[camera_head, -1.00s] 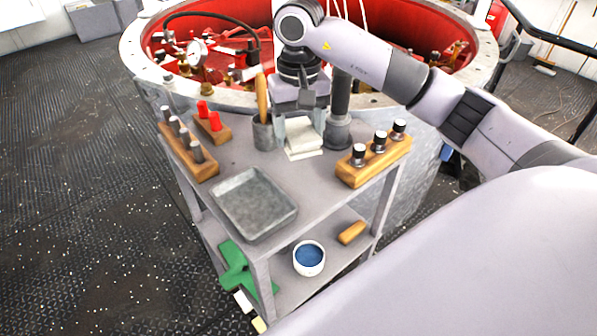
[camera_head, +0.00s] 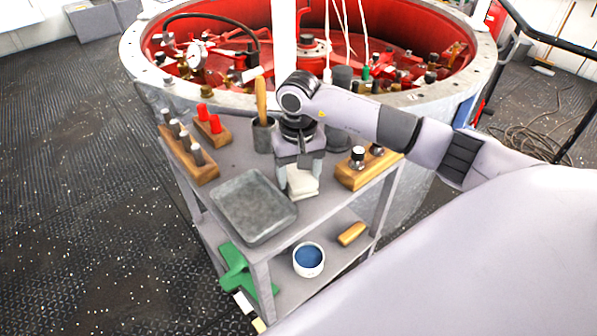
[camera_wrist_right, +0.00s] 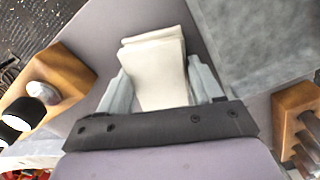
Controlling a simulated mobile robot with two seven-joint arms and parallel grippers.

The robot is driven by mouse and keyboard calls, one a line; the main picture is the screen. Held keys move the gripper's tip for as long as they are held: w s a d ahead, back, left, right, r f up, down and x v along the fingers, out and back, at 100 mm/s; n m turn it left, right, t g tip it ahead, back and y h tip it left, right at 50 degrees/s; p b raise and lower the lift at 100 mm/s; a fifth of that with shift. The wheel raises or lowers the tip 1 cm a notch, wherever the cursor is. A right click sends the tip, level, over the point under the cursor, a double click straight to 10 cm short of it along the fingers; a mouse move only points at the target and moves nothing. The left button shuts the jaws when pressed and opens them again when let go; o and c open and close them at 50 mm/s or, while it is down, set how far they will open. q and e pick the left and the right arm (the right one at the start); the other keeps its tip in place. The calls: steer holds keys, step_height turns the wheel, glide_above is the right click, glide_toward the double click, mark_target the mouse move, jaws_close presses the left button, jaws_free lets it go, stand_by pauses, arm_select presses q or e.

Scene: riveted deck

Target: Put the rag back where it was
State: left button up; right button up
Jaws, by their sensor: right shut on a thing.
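The rag (camera_head: 303,183) is a folded off-white cloth at the front right part of the grey cart top, between the metal tray and the right wooden block. My right gripper (camera_head: 300,178) points down over it and is shut on it. In the right wrist view the rag (camera_wrist_right: 155,62) sits between the two pale fingers of the gripper (camera_wrist_right: 160,84) and sticks out beyond them. I cannot tell whether the rag touches the cart top. My left gripper is not in view.
The grey metal tray (camera_head: 253,207) is left of the rag. A wooden block with dark-topped pieces (camera_head: 353,177) is close on the right. A cup with a wooden handle (camera_head: 263,134) stands behind. The lower shelf holds a blue-filled pot (camera_head: 308,260).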

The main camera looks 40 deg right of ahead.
mark_target(299, 176)
steer(key=shift+f, duration=0.15)
steer(key=o, duration=1.1)
steer(key=shift+r, duration=0.2)
step_height(299, 176, up, 12)
steer(key=b, duration=0.1)
